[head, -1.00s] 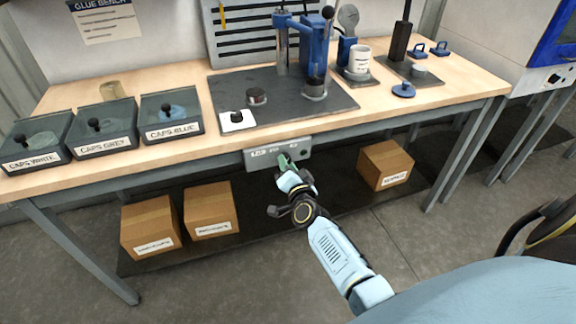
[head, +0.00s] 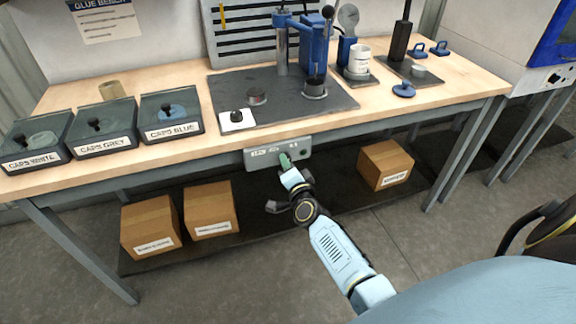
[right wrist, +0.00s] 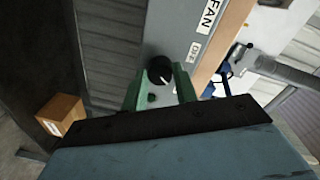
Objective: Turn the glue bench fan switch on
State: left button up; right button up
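The glue bench fan switch is a round black knob (right wrist: 158,70) with a white pointer mark, on a grey panel (head: 262,158) under the bench's front edge. A white FAN label (right wrist: 208,17) and a smaller label sit beside it in the right wrist view. My right gripper (head: 285,160) is at the panel, its green fingers (right wrist: 160,84) on both sides of the knob with no clear gap, so it looks shut on it. The fingers hide the knob in the head view. My left gripper is not in view.
Cardboard boxes (head: 210,209) (head: 385,164) stand on the low shelf on both sides of my right arm.

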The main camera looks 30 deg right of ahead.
jog(key=o, duration=0.5)
jog(key=shift+c, duration=0.2)
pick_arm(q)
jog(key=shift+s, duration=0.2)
pick_arm(e)
jog(key=shift+s, duration=0.15)
pick_arm(q)
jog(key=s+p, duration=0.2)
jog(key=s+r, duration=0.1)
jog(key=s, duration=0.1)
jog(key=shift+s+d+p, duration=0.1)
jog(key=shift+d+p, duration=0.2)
jog(key=shift+p, duration=0.1)
pick_arm(e)
jog(key=f+v, duration=0.1)
jog(key=v, duration=1.2)
jog(key=shift+r, duration=0.5)
